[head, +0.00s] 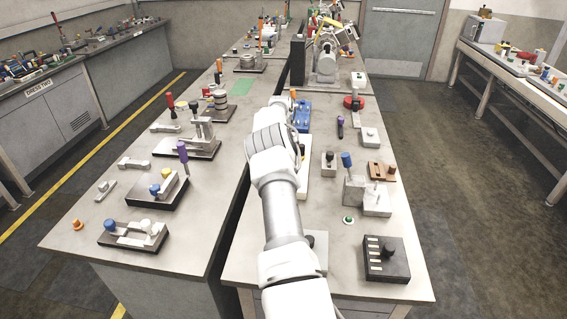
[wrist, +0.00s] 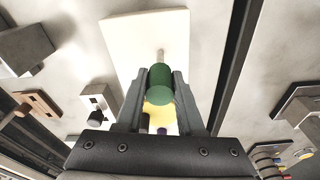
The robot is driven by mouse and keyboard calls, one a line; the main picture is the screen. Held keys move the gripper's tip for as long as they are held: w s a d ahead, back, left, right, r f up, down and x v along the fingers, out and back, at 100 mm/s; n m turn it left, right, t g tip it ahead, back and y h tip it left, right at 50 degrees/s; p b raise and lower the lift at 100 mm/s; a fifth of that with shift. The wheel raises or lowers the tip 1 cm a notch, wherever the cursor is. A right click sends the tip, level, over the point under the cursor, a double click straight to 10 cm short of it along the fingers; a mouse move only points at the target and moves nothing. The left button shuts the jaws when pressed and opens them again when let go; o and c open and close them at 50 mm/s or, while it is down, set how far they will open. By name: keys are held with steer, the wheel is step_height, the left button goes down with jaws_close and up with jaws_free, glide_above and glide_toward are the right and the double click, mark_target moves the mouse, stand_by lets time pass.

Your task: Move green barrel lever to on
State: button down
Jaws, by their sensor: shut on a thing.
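The green barrel lever (wrist: 160,77) is in the middle of the wrist view, on a pale metal stem above a cream-white plate (wrist: 122,35). My gripper (wrist: 160,79) is shut on the green barrel, with one finger on each side. In the head view my arm covers the lever and my gripper. Only the right edge of the cream-white plate (head: 303,188) shows there beside my arm. No on or off marking can be read.
In the head view, a grey block with a blue-handled lever (head: 347,160) and a black slotted box (head: 386,258) stand right of my arm. A blue fixture (head: 302,115) lies beyond. A dark gap (head: 228,215) separates the two benches. Several lever fixtures stand on the left bench.

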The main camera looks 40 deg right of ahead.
steer(key=shift+w, duration=0.1)
stand_by(0.3)
steer(key=c, duration=0.5)
jaws_free()
steer(key=r, duration=0.5)
steer(key=a+r, duration=0.1)
steer(key=r, duration=0.5)
steer(key=s+a+r, duration=0.1)
steer(key=r, duration=0.5)
steer(key=shift+r, duration=0.2)
steer(key=shift+c, duration=0.5)
